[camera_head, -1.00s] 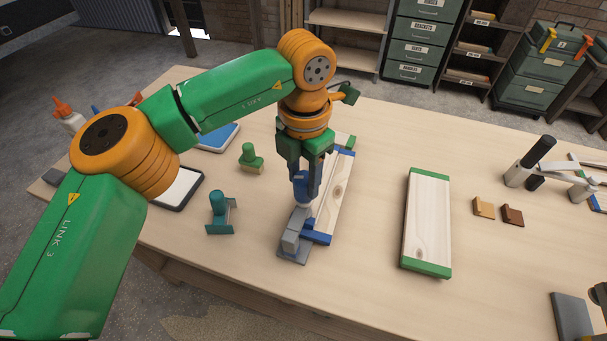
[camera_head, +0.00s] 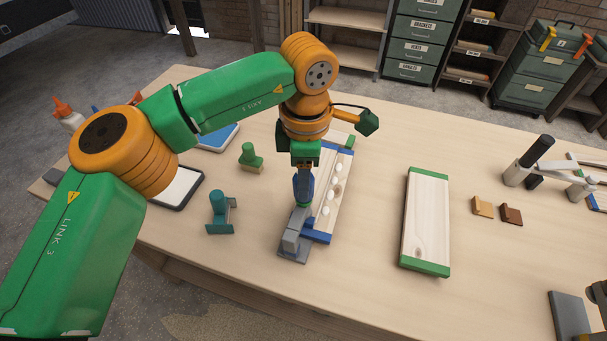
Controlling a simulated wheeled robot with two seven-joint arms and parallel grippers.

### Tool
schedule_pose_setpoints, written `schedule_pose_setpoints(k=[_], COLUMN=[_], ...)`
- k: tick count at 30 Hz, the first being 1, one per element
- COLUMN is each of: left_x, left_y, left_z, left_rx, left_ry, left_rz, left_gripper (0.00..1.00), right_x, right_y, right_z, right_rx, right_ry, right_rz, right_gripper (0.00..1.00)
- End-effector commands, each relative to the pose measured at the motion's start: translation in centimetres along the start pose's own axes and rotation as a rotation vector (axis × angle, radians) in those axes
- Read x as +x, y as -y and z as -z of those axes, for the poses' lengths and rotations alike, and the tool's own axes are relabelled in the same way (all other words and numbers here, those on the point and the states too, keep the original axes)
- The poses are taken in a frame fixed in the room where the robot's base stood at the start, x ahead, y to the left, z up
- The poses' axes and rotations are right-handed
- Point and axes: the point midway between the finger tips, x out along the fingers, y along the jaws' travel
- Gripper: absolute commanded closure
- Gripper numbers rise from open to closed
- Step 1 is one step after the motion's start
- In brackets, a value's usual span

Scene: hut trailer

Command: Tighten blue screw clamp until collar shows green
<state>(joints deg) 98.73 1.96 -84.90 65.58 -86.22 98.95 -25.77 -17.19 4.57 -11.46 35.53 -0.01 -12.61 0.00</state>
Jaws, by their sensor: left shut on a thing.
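The blue screw clamp has a grey body (camera_head: 293,240) standing at the near left side of a pale wooden board (camera_head: 336,195) with blue ends. My left gripper (camera_head: 303,188) points down and is shut on the clamp's blue handle, which is mostly covered by the fingers.
A second board with green ends (camera_head: 426,222) lies to the right. A teal clamp-like piece (camera_head: 219,212) and a green one (camera_head: 249,158) stand to the left. Two small brown blocks (camera_head: 483,207) lie further right. The table between the boards is clear.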

Motion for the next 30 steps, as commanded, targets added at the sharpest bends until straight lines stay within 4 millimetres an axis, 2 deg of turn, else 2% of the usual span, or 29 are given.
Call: schedule_pose_setpoints(k=[20,21,24,30], left_x=[0.00,0.00,0.00,0.00], left_y=[0.03,0.03,0.03,0.02], left_z=[0.00,0.00,0.00,0.00], left_rx=[0.057,0.057,0.057,0.056], left_ry=[0.000,0.000,0.000,-0.001], left_rz=[-0.001,-0.001,-0.001,-0.001], left_gripper=[1.00,0.49,0.24,0.24], right_x=[-0.02,-0.02,-0.02,-0.02], right_y=[0.00,-0.01,-0.01,-0.01], right_z=[0.00,0.00,0.00,-0.01], right_rx=[0.000,0.000,0.000,0.000], right_ry=[0.000,0.000,0.000,0.000], right_rz=[0.000,0.000,0.000,0.000], right_gripper=[0.50,0.50,0.50,0.50])
